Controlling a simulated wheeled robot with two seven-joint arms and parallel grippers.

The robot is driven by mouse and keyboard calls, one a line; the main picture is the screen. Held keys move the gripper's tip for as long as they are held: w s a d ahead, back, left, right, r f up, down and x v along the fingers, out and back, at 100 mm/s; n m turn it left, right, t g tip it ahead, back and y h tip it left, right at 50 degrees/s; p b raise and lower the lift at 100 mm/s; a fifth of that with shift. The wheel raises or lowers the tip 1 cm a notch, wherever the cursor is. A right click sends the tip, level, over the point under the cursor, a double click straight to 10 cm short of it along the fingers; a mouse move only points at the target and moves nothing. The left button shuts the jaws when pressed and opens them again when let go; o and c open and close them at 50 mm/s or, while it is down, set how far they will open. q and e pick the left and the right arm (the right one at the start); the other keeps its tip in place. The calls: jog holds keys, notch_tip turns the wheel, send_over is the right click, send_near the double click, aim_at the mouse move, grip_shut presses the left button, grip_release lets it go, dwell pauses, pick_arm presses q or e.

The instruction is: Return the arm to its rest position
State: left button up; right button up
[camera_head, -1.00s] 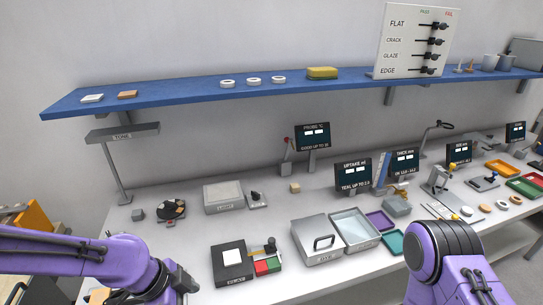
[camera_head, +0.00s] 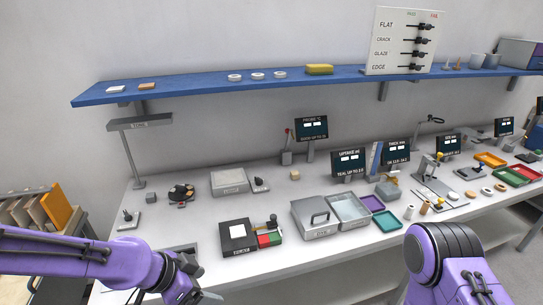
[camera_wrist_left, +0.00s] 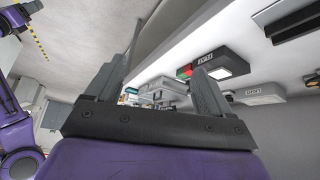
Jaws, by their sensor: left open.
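My purple left arm comes in from the lower left in the head view, with its gripper (camera_head: 200,296) low in front of the bench's front edge. In the left wrist view the two grey fingers of the left gripper (camera_wrist_left: 155,88) stand wide apart with nothing between them. The bench (camera_head: 290,262) and its equipment lie beyond the fingers. My right arm shows only as a purple link at the lower right of the head view; its gripper is out of frame.
A black box with a white top (camera_head: 237,234) stands near the bench's front edge, close to the left arm. A lidded grey box (camera_head: 313,217) is right of it. A blue shelf (camera_head: 200,83) runs along the wall. A rack with an orange panel (camera_head: 58,209) stands at the left.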

pick_arm(q)
jog(key=w+a+f+n+t+y+b, duration=0.2)
jog(key=w+a+f+n+t, duration=0.2)
jog(key=f+n, duration=0.5)
jog(key=s+a+f+n+y+b, duration=0.2)
jog(key=s+a+f+n, duration=0.1)
jog(key=f+n, duration=0.15)
jog(key=s+a+f+n+y+b, duration=0.1)
jog(key=s+a+f+n+y, duration=0.1)
jog(key=a+f+n, duration=0.3)
jog(key=s+a+f+m+g+y+b, duration=0.1)
jog(key=s+a+f+g+y+b, duration=0.1)
jog(key=s+f, duration=1.4)
jog(key=s+a+g+b, duration=0.1)
jog(key=s+g, duration=0.1)
jog(key=s, duration=0.2)
jog(key=shift+a+g+y, duration=0.2)
jog(key=shift+g+y, duration=0.1)
jog(key=shift+y, duration=0.1)
